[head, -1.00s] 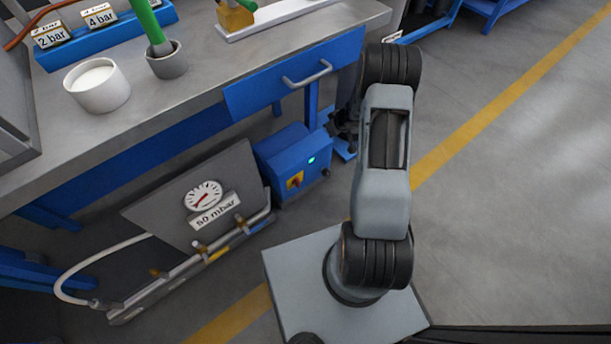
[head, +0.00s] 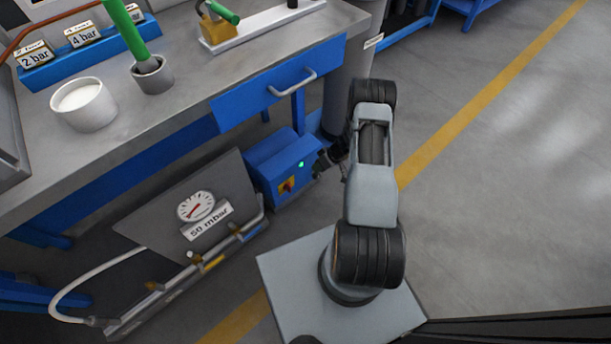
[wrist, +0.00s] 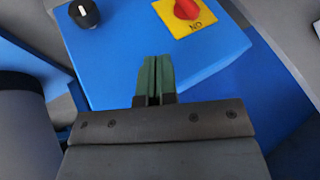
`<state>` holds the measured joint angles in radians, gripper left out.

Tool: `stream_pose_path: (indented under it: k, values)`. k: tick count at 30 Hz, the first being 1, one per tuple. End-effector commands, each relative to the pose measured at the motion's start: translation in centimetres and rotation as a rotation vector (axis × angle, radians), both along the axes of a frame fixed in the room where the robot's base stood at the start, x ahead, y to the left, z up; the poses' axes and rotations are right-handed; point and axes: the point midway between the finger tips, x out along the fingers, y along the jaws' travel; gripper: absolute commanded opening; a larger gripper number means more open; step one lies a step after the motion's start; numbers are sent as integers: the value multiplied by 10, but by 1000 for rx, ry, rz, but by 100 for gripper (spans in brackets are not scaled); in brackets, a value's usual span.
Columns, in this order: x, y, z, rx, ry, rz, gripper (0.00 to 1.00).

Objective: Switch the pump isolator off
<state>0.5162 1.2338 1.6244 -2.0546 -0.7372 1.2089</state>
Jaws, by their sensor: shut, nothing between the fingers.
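The pump is a blue box (head: 272,160) on the floor under the bench, with a lit green lamp (head: 301,164). Its isolator is a red knob on a yellow plate (head: 287,186). In the wrist view the red knob (wrist: 187,9) is at the top edge, partly cut off, with upside-down lettering reading ON on its plate (wrist: 203,30). My gripper (wrist: 155,60) is shut and empty over the blue housing, below and left of the isolator in that view. In the head view my gripper (head: 322,163) is beside the pump's right side, partly hidden by my arm.
A black knob with a white mark (wrist: 84,13) sits on the same blue face. A panel with a gauge (head: 196,206) marked 50 mbar stands left of the pump. The blue drawer (head: 240,105) and its handle overhang above. Open floor lies right (head: 500,200).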

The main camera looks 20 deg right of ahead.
Motion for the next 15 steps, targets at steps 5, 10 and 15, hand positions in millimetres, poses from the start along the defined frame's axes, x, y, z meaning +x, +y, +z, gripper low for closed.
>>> stream_pose_path:
  k: [5,10,15]
  values:
    - [5,16,-26,1,1,4,0]
    - [12,35,-53,0,1,3,0]
    - [19,52,-77,0,0,4,0]
